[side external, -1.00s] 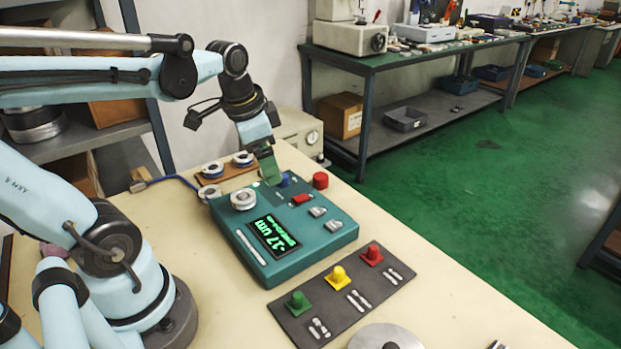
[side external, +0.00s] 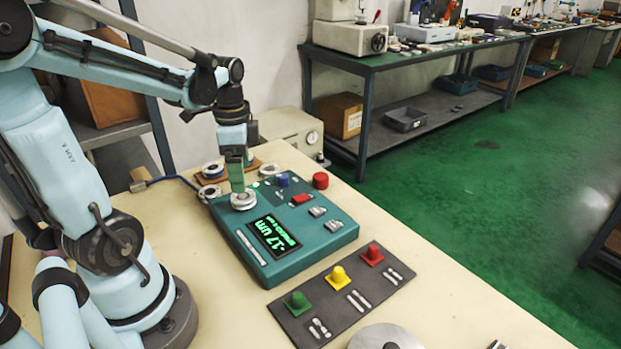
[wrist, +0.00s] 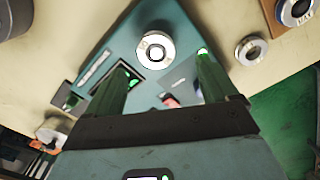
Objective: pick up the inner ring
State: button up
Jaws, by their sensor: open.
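A silver ring (side external: 242,201) with a round hole, which looks like the inner ring, lies on the teal gauge box (side external: 320,239). In the wrist view this ring (wrist: 155,47) shows whole, slightly ahead of and between the two green fingers. My gripper (side external: 237,188) points down close above the ring and hides part of its back edge in the side view. The gripper also shows in the wrist view (wrist: 162,62), its fingers wide apart with nothing between them. Whether a finger touches the ring cannot be told.
Another ring (wrist: 250,49) lies on the table beside the gauge, near a wooden board (side external: 214,179) with more rings. Red (side external: 302,199) and blue (side external: 283,180) knobs stand on the gauge. A dark plate (side external: 340,290) with green, yellow and red pegs lies in front.

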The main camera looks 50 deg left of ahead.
aim_at(243, 195)
jog(key=shift+s+d+f, duration=0.1)
jog(key=shift+f, duration=1.3)
jog(key=shift+s+d+f, duration=0.1)
jog(key=shift+f, duration=1.25)
jog(key=shift+c, duration=0.2)
jog(key=c, duration=1.4)
jog(key=shift+o, duration=0.2)
jog(key=shift+r, duration=0.2)
